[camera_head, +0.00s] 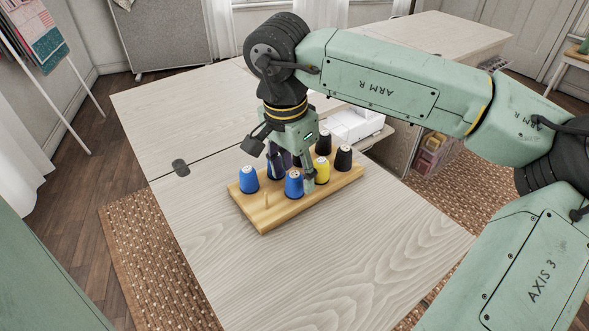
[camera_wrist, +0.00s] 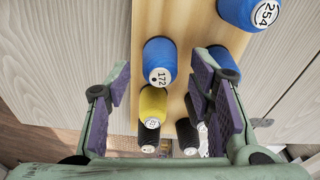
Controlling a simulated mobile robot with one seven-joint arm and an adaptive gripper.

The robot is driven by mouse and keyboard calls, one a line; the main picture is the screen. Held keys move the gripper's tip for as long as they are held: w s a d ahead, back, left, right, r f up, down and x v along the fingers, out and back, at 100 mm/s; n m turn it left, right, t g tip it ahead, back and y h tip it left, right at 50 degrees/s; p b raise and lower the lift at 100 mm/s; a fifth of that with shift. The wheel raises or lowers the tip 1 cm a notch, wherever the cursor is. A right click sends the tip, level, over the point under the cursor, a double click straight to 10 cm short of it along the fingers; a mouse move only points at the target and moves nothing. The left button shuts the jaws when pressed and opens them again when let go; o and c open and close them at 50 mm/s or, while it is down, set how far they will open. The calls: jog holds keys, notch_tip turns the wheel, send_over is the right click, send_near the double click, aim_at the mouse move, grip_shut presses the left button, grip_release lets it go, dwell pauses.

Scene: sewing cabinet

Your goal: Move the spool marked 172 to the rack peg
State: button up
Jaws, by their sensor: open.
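The spool marked 172 (camera_wrist: 159,62) is blue and stands upright on the wooden rack (camera_wrist: 170,18); in the head view it appears to be the blue spool (camera_head: 294,185) in the front row. A bare wooden peg (camera_head: 267,200) rises from the rack (camera_head: 330,194) at that row's front-left end. My gripper (camera_head: 292,172) is low over the rack, pointing down. In the wrist view its purple-padded fingers (camera_wrist: 166,90) are apart, with the 172 spool between them in the picture. I cannot tell whether either finger touches it.
A blue spool marked 254 (camera_wrist: 262,12) stands across from the peg. Another blue spool (camera_head: 276,168), a yellow spool (camera_head: 321,171) and several black spools (camera_head: 343,159) crowd the rack. A white machine (camera_head: 352,124) is behind. The tabletop (camera_head: 370,240) in front is clear.

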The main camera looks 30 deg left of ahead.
jog(key=shift+o, duration=0.3)
notch_tip(320, 180, up, 12)
jog(key=s, duration=0.1)
jog(key=shift+s+a, duration=0.15)
jog(key=shift+s, duration=0.05)
jog(key=shift+s+f, duration=0.1)
dwell(0.6)
